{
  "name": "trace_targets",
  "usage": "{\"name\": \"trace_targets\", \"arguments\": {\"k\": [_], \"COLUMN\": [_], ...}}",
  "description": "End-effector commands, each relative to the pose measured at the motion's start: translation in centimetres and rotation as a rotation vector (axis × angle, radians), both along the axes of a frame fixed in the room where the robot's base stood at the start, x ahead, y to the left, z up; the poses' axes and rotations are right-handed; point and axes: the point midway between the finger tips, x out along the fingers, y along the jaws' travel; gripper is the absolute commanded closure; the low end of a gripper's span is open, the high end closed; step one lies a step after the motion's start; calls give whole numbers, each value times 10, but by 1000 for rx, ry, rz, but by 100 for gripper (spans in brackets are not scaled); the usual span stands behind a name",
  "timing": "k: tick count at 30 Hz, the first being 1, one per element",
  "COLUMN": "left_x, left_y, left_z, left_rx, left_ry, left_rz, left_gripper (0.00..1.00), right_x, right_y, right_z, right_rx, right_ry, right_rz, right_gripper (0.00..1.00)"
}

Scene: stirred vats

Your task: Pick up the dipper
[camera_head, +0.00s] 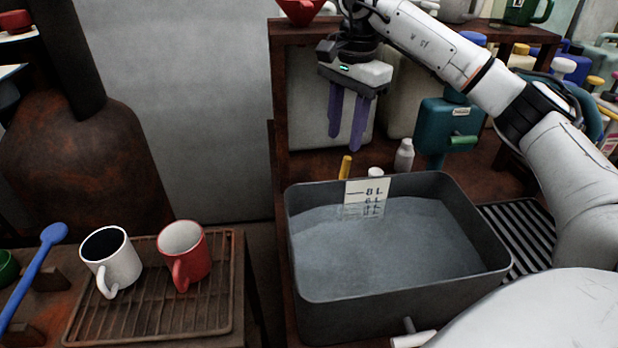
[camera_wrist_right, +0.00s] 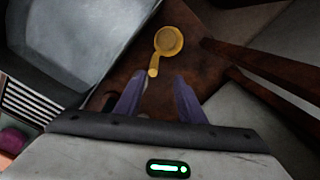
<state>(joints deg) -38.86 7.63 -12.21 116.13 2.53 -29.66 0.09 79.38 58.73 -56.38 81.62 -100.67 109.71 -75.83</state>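The yellow dipper (camera_wrist_right: 168,41) shows in the right wrist view as a round cup with a short handle pointing toward my fingers. In the head view only a yellow upright part of it (camera_head: 346,166) shows behind the vat's back rim; the rest is hidden. My right gripper (camera_head: 346,150) hangs above and behind the vat with its purple fingers pointing down. It is open and empty. In the wrist view its fingertips (camera_wrist_right: 157,84) are spread, with the handle end between and beyond them, apart from it. My left gripper is not in view.
A grey vat (camera_head: 400,310) of liquid with a level scale stands in front. A white bottle (camera_head: 404,155) and a teal jug (camera_head: 445,125) stand behind it. A wooden shelf post (camera_head: 279,100) is close left of my gripper. Mugs sit on a rack (camera_head: 215,315) at left.

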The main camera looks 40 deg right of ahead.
Motion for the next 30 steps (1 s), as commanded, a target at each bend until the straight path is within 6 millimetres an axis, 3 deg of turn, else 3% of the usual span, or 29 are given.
{"name": "trace_targets", "arguments": {"k": [3,8,14,21,30], "left_x": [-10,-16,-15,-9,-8], "left_y": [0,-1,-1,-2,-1], "left_z": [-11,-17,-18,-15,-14], "left_rx": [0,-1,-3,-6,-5], "left_ry": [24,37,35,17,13], "left_rz": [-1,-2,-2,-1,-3], "left_gripper": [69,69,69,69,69], "right_x": [-1,1,-1,-4,-3], "right_y": [-1,0,-1,-2,-2], "right_z": [-22,-42,-58,-92,-99], "right_rx": [-1,0,-1,0,0], "right_ry": [6,4,4,4,2], "right_rz": [-1,-1,0,0,0], "right_gripper": [64,64,64,64,64]}}
